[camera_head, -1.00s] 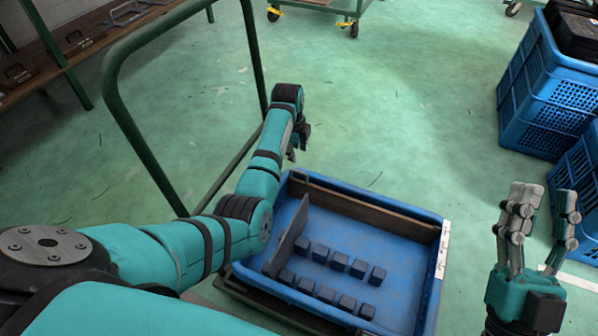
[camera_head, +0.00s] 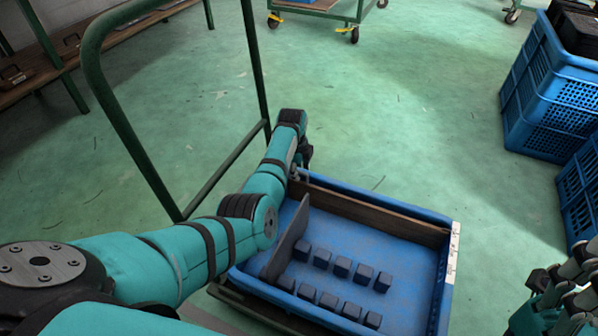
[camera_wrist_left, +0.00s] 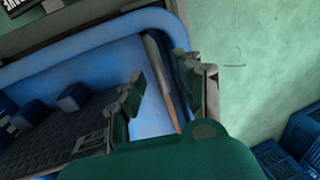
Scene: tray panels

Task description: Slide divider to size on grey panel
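A blue tray (camera_head: 405,290) holds a thin grey divider (camera_head: 287,240) standing upright across its left part. A brown panel (camera_head: 370,212) stands along the far wall. My left gripper (camera_head: 301,165) is at the tray's far left corner, its fingers mostly hidden by the wrist in the head view. In the left wrist view the left gripper (camera_wrist_left: 165,92) has its fingers apart, with a thin grey-brown panel edge (camera_wrist_left: 160,78) in the gap. I cannot tell whether it is touched. My right gripper (camera_head: 568,277) is at the lower right, away from the tray, open and empty.
Several dark cubes (camera_head: 342,267) sit in two rows right of the divider. A green rail (camera_head: 130,130) stands left of the tray. Blue crates (camera_head: 545,95) are at the right. The floor behind the tray is clear.

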